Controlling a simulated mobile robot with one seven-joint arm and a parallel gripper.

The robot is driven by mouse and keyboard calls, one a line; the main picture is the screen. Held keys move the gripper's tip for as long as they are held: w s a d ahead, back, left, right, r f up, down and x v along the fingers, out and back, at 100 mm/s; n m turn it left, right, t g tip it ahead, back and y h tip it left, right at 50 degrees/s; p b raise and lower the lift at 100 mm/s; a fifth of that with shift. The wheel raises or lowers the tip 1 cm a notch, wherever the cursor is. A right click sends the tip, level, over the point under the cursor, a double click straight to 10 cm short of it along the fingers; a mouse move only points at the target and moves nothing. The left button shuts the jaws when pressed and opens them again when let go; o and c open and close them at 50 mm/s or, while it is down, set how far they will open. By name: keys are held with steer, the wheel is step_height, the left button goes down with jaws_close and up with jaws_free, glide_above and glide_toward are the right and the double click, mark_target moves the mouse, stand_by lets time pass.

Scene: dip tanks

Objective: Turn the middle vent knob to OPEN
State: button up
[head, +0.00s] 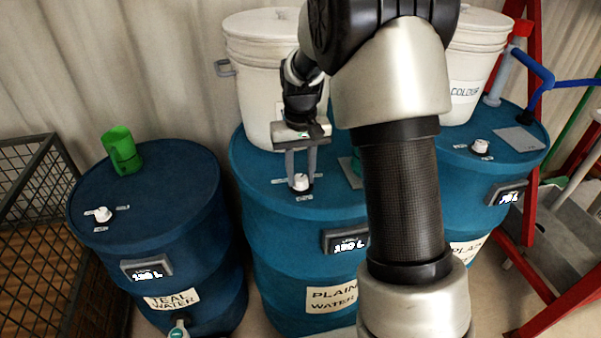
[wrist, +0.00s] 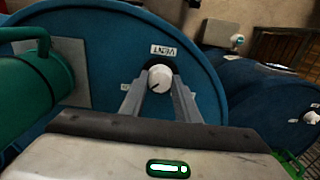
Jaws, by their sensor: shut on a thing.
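The middle vent knob (head: 301,183) is a white round knob on top of the middle blue drum (head: 262,165). My gripper (head: 300,176) reaches down from above and is shut on it, with one finger on each side. In the wrist view the knob (wrist: 160,79) sits between the two fingertips (wrist: 157,84), with a dark mark on its lower left. A VENT label (wrist: 163,51) stands beside it. Another small label is partly hidden by a finger, and its words cannot be read.
A left drum (head: 145,185) carries a white knob (head: 103,214) and a green jug (head: 122,149). A right drum (head: 495,150) has its own knob (head: 480,146). A wire cage (head: 35,200) is at far left, a red frame (head: 535,180) at right.

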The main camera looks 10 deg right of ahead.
mark_target(301, 177)
stand_by(0.4)
steer(key=o, duration=1)
steer(key=shift+o, duration=0.2)
step_height(301, 177, up, 18)
steer(key=shift+f+p, duration=0.25)
steer(key=shift+p, duration=0.2)
steer(key=s+r+t+p, duration=0.1)
steer(key=s+r, duration=0.2)
steer(key=s, duration=0.4)
steer(key=s+r+t+p, duration=0.1)
steer(key=s+r+t, duration=0.1)
steer(key=s+r, duration=0.3)
steer(key=s+f+t, duration=0.2)
steer(key=s+f, duration=0.2)
steer(key=s, duration=0.9)
steer(key=shift+s+f+t+p, duration=0.2)
steer(key=shift+t+p, duration=0.1)
steer(key=shift+p, duration=0.15)
